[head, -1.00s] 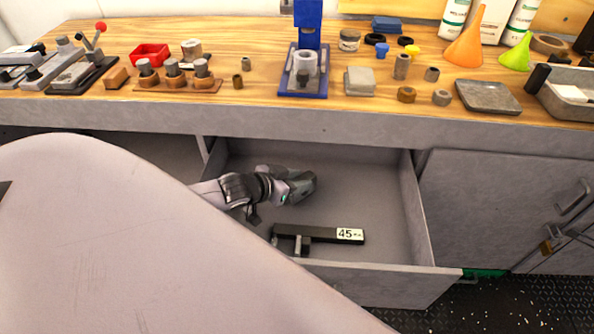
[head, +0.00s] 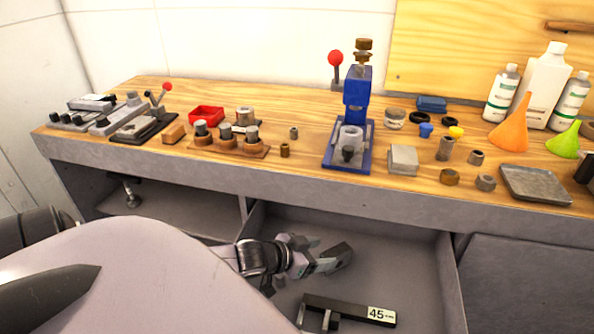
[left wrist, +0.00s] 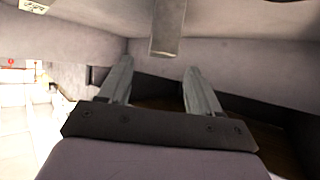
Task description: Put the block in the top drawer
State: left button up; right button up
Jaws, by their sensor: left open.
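The open drawer (head: 400,256) sits under the bench and shows a grey floor. My left gripper (head: 338,259) is low inside it, open, with its fingers pointing right. A black bar with a "45" label (head: 349,310) lies nearer to me in the drawer, apart from the gripper. Which block is meant is unclear: a light grey square block (head: 403,160) and a small tan block (head: 173,133) both stand on the bench. In the left wrist view my two fingers (left wrist: 160,88) are spread with nothing between their tips; a grey bar (left wrist: 167,28) is beyond them. My right gripper is out of view.
The wooden bench (head: 290,195) overhangs the drawer. On it are a blue press (head: 357,95), a red tray (head: 206,116), funnels (head: 512,125), bottles (head: 545,85) and a grey tray (head: 535,184). A closed cabinet door (head: 525,285) is at the right.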

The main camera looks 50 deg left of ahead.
pick_arm(q)
jog(key=p+v, duration=0.1)
jog(key=v, duration=0.6)
jog(key=shift+s+p, duration=0.2)
jog(key=shift+p, duration=0.15)
jog(key=shift+r, duration=0.15)
